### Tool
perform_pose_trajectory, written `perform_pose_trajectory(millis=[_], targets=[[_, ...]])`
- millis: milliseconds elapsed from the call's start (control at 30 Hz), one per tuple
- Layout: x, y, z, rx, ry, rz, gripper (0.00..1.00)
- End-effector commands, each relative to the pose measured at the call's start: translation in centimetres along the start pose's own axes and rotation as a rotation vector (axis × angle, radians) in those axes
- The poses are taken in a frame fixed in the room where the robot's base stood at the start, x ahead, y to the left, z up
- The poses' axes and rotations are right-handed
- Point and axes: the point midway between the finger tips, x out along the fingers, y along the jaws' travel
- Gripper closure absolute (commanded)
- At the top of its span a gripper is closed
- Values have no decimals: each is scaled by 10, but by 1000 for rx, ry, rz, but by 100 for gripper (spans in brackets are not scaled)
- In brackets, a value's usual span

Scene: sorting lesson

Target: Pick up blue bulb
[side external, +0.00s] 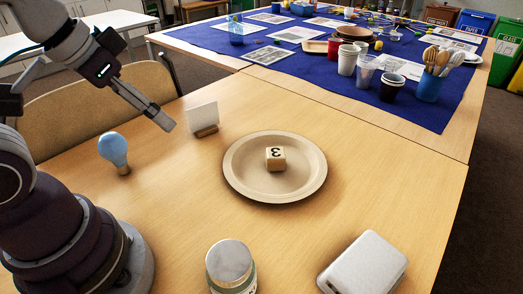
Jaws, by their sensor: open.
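The fingers point down and to the right, close to the card in the picture.
The white card (202,117) stands in a wooden holder. A beige plate (240,181) holds a numbered wooden block (275,158). A lidded jar (231,265) and a white box (363,266) are at the front. A blue cloth (300,72) with cups covers the far table. A chair (60,118) stands behind.

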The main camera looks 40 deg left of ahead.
Motion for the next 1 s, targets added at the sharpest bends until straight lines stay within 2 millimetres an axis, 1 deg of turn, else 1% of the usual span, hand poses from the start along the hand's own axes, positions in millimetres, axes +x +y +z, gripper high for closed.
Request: perform_pose_trajectory(millis=[33, 100, 133, 400, 467, 500, 567, 667, 700, 767, 800, 900, 1000], targets=[[0, 0, 0, 0, 0, 0, 18], [0, 0, 0, 0, 0, 0, 9], [0, 0, 0, 0, 0, 0, 8], [0, 0, 0, 2, -1, 0, 8], [2, -2, -1, 34, -17, 2, 8], [5, -5, -2, 86, -43, 6, 8], [13, -13, -3, 219, -108, 15, 8], [33, -37, -2, 540, -269, 43, 8], [42, -49, 1, 679, -341, 60, 8], [54, -68, 6, 890, -455, 94, 8], [60, -82, 10, 1028, -536, 124, 8], [69, -114, 20, 1339, -732, 216, 8], [70, -138, 25, 1562, -889, 317, 8]])
